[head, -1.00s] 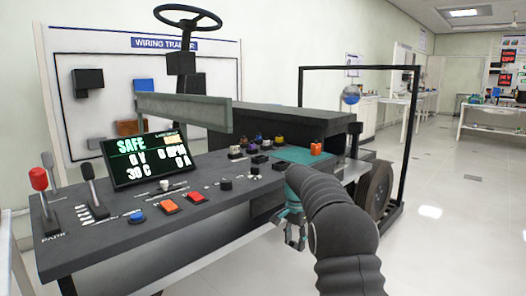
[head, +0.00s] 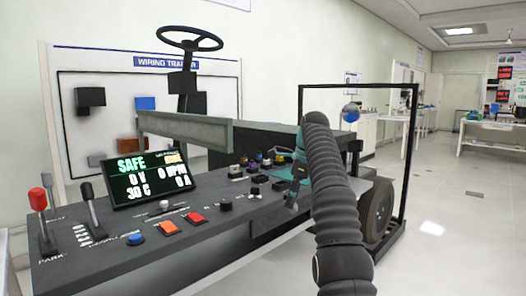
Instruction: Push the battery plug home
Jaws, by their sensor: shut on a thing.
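My gripper (head: 293,198) is over the right part of the rig's dark deck, teal and pointing down, partly covered by my own arm. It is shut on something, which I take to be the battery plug. The plug itself is hidden by the gripper and arm, so I cannot see how it sits or whether it touches its socket. The spot on the deck where an orange block stood is now behind my arm.
The sloping deck carries a display (head: 152,180) reading SAFE, a red-knobbed lever (head: 39,200), an orange button (head: 169,227) and a red button (head: 196,218). Several small connectors crowd left of my gripper. A grey rail (head: 185,130) runs behind. Open floor lies at right.

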